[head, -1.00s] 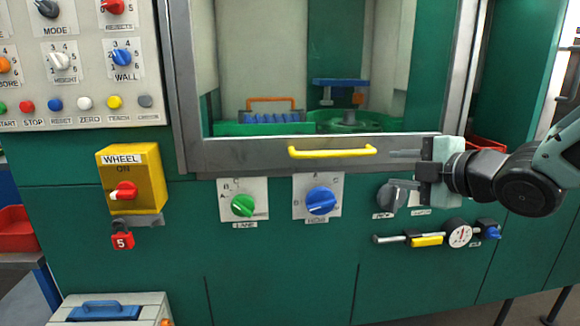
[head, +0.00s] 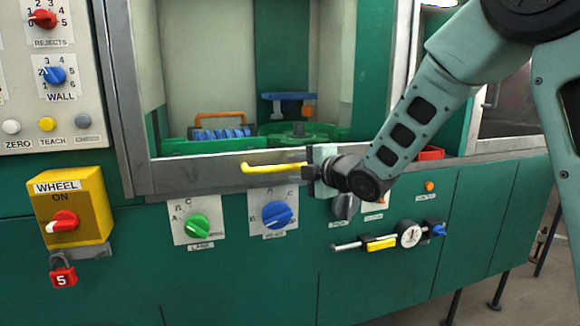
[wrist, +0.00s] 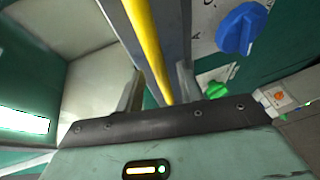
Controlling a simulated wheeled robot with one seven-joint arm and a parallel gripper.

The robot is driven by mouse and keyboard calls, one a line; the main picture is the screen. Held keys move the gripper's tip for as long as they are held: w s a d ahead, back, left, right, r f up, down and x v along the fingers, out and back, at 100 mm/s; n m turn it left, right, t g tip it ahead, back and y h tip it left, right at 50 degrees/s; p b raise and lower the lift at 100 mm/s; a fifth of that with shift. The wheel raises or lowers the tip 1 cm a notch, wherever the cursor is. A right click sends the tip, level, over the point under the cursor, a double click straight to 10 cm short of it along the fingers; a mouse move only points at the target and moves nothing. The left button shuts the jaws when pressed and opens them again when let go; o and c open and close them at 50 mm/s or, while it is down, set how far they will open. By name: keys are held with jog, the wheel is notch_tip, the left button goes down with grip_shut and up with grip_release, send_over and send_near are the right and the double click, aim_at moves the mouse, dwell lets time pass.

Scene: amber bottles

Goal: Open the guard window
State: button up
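The guard window (head: 290,80) is a clear pane in a grey metal frame, down over the machine's opening. Its yellow bar handle (head: 270,168) is on the bottom rail (head: 200,178). My gripper (head: 305,168) is at the handle's right end. In the wrist view the yellow handle (wrist: 146,45) runs between the two fingers of my gripper (wrist: 158,85). The fingers are apart, with a gap showing on each side of the bar, so the gripper looks open around it. My gripper hides the handle's right end in the head view.
Below the rail are a green knob (head: 198,226), a blue knob (head: 277,215) and a gauge with a yellow-marked rod (head: 382,243). A yellow WHEEL switch box (head: 75,210) with a red padlock (head: 62,275) is at left. Behind the pane are blue pieces (head: 222,134).

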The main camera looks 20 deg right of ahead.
jog(key=shift+x, duration=1.45)
grip_shut()
jog(key=p, duration=1.2)
send_near(275, 71)
jog(key=x, duration=0.4)
notch_tip(275, 71, up, 27)
jog(key=p, duration=2.1)
jog(key=shift+a, duration=0.1)
grip_release()
